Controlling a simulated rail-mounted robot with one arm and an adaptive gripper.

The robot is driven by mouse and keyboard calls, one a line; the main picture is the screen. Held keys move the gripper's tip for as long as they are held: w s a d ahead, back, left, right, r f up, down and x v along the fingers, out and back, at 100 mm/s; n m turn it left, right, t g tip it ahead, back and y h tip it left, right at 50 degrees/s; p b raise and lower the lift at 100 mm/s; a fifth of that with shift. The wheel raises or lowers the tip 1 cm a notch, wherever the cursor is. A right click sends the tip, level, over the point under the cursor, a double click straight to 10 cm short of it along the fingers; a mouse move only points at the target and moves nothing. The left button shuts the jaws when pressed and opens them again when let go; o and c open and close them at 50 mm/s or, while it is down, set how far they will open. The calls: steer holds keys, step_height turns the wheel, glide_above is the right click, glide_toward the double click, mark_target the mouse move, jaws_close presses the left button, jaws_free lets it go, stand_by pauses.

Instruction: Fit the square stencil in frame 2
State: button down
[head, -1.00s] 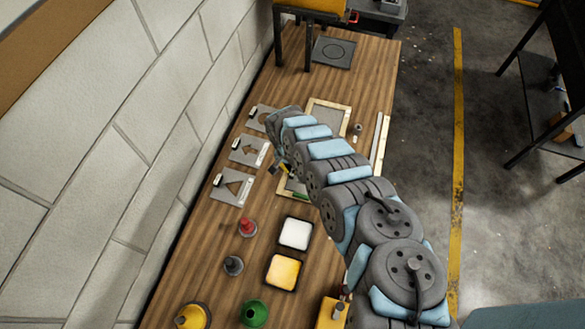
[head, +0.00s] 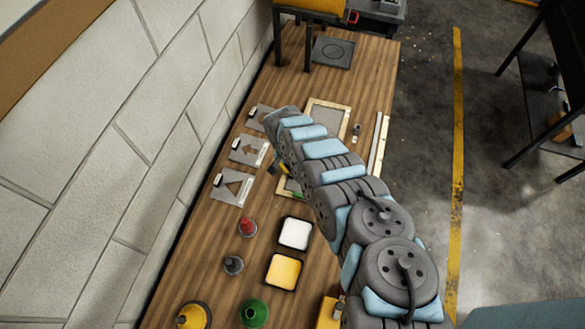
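Three grey stencil plates lie in a row along the wall side of the bench. The near one (head: 231,199) has a triangular cutout. The middle one (head: 249,158) has an arrow-like cutout. The far one (head: 257,116) is partly hidden by my arm, so its cutout is unclear. I cannot make out a square cutout on any plate. A wooden frame (head: 347,110) lies beyond my arm. A second frame (head: 283,188) is mostly covered by the arm. Frame numbers are not readable. My gripper (head: 282,169) is mostly hidden at the arm's end near the second frame; its fingers are not clear.
White (head: 295,233) and yellow (head: 283,271) square trays, a red-topped bottle (head: 247,228), a grey bottle (head: 233,265) and a green container (head: 254,313) stand nearer. A dark plate (head: 333,52) lies at the far end. Bare wood lies beyond the frames.

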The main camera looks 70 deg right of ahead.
stand_by(0.4)
steer(key=c, duration=1)
jaws_free()
steer(key=shift+w+r+p, duration=0.25)
steer(key=shift+r+p, duration=1.15)
steer(key=shift+w+r+p, duration=0.2)
steer(key=shift+r+p, duration=1.15)
steer(key=shift+w+r, duration=0.2)
steer(key=shift+r, duration=1.05)
